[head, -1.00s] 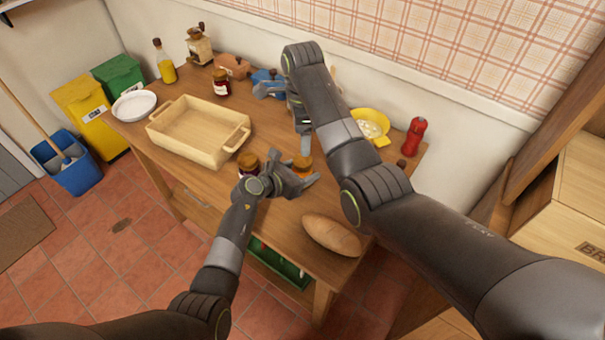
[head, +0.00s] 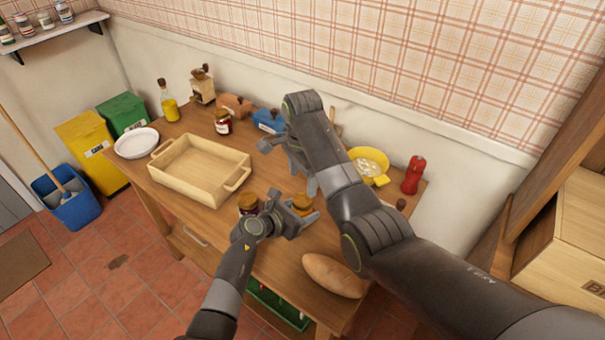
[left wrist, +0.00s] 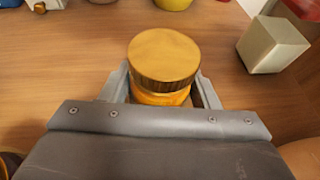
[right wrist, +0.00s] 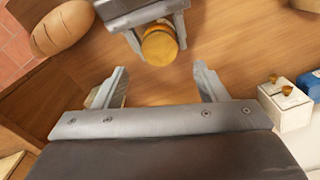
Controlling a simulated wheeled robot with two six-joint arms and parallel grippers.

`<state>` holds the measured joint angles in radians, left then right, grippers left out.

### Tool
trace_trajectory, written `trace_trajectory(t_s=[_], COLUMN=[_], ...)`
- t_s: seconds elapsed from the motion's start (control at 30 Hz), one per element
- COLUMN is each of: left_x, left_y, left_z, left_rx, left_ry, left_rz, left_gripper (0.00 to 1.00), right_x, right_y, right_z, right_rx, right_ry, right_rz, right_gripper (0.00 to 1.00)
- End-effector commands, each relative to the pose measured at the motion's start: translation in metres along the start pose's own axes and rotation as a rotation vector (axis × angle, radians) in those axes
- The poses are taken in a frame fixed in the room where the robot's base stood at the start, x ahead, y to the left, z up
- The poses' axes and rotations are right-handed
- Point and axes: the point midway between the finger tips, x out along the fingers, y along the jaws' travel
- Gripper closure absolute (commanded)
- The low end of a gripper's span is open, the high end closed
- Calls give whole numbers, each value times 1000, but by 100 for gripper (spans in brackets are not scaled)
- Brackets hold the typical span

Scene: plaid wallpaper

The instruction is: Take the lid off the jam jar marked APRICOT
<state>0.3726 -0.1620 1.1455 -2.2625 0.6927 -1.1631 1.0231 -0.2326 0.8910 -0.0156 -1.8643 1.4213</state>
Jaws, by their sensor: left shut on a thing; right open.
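A jar with orange contents and a gold lid (head: 303,201) stands upright on the table. My left gripper (head: 300,215) is shut around its body below the lid. The left wrist view shows the gold lid (left wrist: 164,58) clear above the fingers, seated on the jar. No label on this jar is readable. My right gripper (head: 286,163) is open and empty, behind the jar. In the right wrist view, the gold lid (right wrist: 159,47) lies beyond my open right fingers (right wrist: 160,75), apart from them. Another jar with dark contents (head: 248,204) is partly hidden beside my left gripper.
A bread loaf (head: 333,275) lies near the front edge. A red jar (head: 222,123), a yellow bowl (head: 380,180) and a red mill (head: 413,175) stand farther back. A pale box (right wrist: 287,108) is near my right gripper.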

Motion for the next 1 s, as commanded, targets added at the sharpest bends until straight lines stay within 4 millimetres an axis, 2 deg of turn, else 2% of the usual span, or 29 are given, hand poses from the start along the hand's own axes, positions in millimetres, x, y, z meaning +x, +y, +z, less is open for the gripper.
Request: trace_trajectory(t_s=[0.2, 0.4, 0.57, 0.8, 0.87, 1.0], left_x=[0, 0, 0, 0, 0, 0], left_y=[0, 0, 0, 0, 0, 0], left_z=[-1, -1, -1, -1, -1, -1], left_rx=[0, 0, 0, 0, 0, 0], left_ry=[1, 1, 1, 1, 1, 1], left_rz=[0, 0, 0, 0, 0, 0], left_gripper=[100, 100, 100, 100, 100, 100], right_x=[36, 60, 69, 70, 70, 70], right_y=[1, 1, 1, 0, 1, 1], right_z=[0, 0, 0, 0, 0, 0], right_rx=[1, 2, 2, 2, 3, 3], right_ry=[-1, 0, 0, 0, 0, 0], right_rz=[5, 4, 2, 1, 1, 1], right_gripper=[34, 34, 34, 34, 39, 58])
